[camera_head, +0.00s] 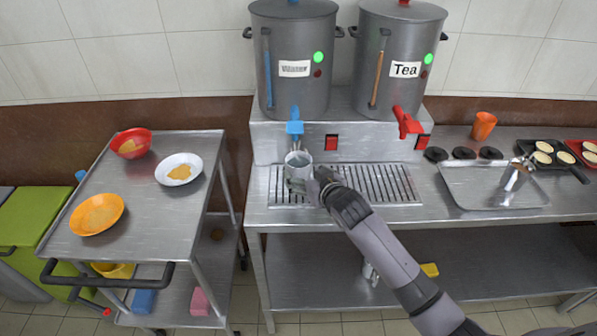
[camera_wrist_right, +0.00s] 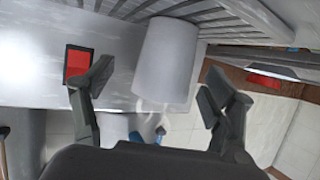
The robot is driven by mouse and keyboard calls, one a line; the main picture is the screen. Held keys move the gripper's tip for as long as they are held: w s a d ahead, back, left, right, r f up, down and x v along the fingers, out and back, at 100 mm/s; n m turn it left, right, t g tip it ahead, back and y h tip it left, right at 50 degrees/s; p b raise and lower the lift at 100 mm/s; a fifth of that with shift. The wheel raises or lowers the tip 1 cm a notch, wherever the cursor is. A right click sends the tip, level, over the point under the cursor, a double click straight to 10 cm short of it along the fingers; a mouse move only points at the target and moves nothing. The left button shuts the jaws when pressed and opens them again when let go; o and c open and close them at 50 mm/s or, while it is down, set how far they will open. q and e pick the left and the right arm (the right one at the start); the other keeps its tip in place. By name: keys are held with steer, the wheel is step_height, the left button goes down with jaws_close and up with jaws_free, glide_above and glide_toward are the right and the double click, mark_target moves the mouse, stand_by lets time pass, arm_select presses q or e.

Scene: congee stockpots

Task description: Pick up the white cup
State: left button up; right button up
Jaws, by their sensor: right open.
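The white cup (camera_head: 297,166) stands upright on the drip grate under the blue tap of the left stockpot. My right gripper (camera_head: 312,184) is at the cup's right front side. In the right wrist view the cup (camera_wrist_right: 165,62) appears between the two spread fingers of my right gripper (camera_wrist_right: 153,84), with gaps on both sides. The gripper is open and does not hold the cup. Its far finger is partly hidden in the head view. My left gripper does not show.
The drip grate (camera_head: 400,188) extends right of the cup. The blue tap (camera_head: 295,127) hangs just above it, and a red tap (camera_head: 406,123) sits on the Tea pot. A metal tray (camera_head: 480,196) lies at right. A cart (camera_head: 140,220) with bowls stands at left.

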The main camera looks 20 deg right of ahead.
steer(key=shift+a+f+p+x, duration=0.15)
steer(key=shift+a+p+x, duration=0.05)
steer(key=shift+x, duration=1.1)
steer(key=shift+a+f+p+x, duration=0.15)
steer(key=shift+a+f+x, duration=0.05)
steer(key=shift+x, duration=1.1)
steer(key=shift+s, duration=0.2)
steer(key=shift+c, duration=0.5)
steer(key=c, duration=1.3)
steer(key=shift+c, duration=0.4)
steer(key=shift+r, duration=0.15)
